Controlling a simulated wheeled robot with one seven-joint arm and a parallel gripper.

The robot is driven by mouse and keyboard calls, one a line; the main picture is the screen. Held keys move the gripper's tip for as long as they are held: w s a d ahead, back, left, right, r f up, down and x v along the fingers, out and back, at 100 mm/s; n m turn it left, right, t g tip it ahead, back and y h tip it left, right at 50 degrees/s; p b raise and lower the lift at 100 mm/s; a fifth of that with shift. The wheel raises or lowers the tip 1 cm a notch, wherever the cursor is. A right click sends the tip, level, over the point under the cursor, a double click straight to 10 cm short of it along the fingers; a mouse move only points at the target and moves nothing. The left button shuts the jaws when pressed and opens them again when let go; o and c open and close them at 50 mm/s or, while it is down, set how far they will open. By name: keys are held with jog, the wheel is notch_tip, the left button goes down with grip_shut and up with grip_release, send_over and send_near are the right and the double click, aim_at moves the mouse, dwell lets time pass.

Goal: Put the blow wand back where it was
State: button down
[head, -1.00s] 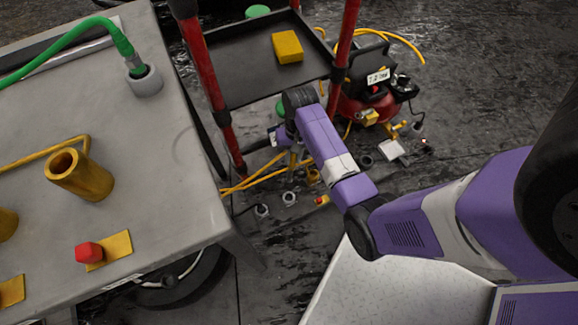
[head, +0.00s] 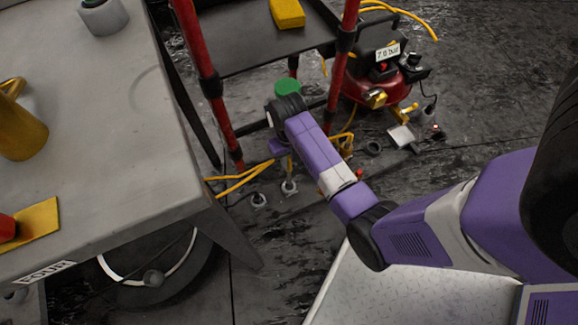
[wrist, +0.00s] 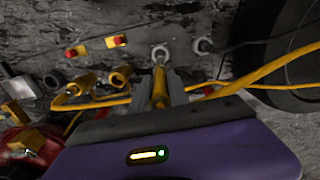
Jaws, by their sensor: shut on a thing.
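The blow wand (wrist: 159,92) shows in the wrist view as a narrow yellow shaft between the fingers of my gripper (wrist: 161,78), which is shut on it. Its far end points toward a pale ring holder (wrist: 160,52) on the dark floor. I cannot tell whether the tip is inside the ring or just short of it. In the head view, my wrist hides most of the gripper and the wand, low beside the red-legged cart. A ring holder (head: 289,187) shows on the floor just below the wrist there.
A second ring holder (head: 259,200) with a dark cable stands to the left. Yellow hoses (head: 240,178) run beside my gripper. The cart's red post (head: 205,85) and the red compressor (head: 372,88) stand close by. The grey table (head: 100,165) fills the left.

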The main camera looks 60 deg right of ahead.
aim_at(289, 173)
notch_tip(289, 173, down, 10)
jog(key=b, duration=0.3)
jog(key=shift+r+b, duration=0.15)
jog(key=shift+b, duration=0.2)
jog(key=c, duration=1.3)
grip_release()
jog(key=shift+o, duration=0.2)
